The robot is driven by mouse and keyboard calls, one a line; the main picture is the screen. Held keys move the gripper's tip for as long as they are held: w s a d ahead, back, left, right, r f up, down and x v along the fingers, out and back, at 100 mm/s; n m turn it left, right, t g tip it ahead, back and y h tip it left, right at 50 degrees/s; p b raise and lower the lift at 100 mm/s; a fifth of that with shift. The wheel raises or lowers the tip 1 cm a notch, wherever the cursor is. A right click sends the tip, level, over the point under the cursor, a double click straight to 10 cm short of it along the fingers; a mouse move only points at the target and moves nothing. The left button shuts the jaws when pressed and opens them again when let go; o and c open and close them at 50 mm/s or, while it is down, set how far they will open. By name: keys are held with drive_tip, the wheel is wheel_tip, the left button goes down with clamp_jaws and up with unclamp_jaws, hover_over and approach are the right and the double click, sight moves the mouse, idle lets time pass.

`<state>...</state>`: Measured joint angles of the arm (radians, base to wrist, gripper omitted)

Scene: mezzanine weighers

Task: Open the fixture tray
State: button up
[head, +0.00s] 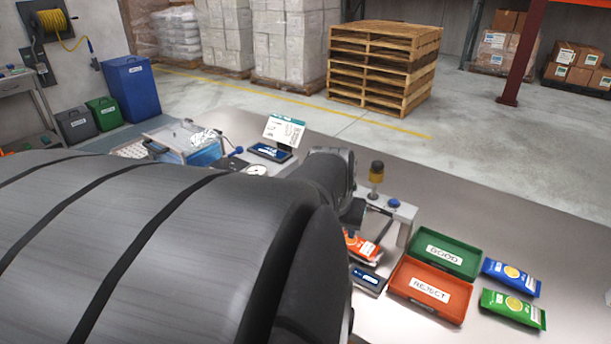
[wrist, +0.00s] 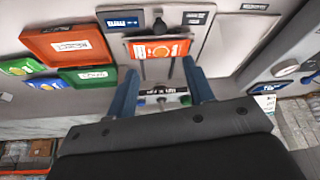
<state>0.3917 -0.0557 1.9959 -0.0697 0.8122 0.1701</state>
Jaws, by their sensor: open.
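My gripper (wrist: 160,70) is open in the wrist view, its two blue fingers apart with nothing gripped between them. Just past the fingertips an orange packet (wrist: 158,49) lies at a small station beside a dark display (wrist: 123,22). In the head view my arm hides much of this station and my fingers; the orange packet (head: 364,246) shows partly.
A green GOOD bin (head: 446,253) and an orange REJECT bin (head: 431,289) sit right of the station. Blue (head: 511,278) and green (head: 513,308) packets lie beside them. A clear-lidded tank (head: 187,143) and a tilted sign (head: 284,131) stand behind my arm.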

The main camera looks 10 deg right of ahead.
drive_tip(key=shift+v, duration=1.3)
drive_tip(key=x, duration=1.7)
drive_tip(key=shift+d+f, duration=0.1)
drive_tip(key=shift+f, duration=0.1)
drive_tip(key=shift+r, duration=0.1)
drive_tip(key=v, duration=1.7)
drive_tip(key=x, duration=1.7)
drive_tip(key=shift+w+d, duration=0.85)
drive_tip(key=shift+w, duration=0.05)
drive_tip(key=shift+w+d, duration=0.55)
drive_tip(key=shift+w, duration=0.05)
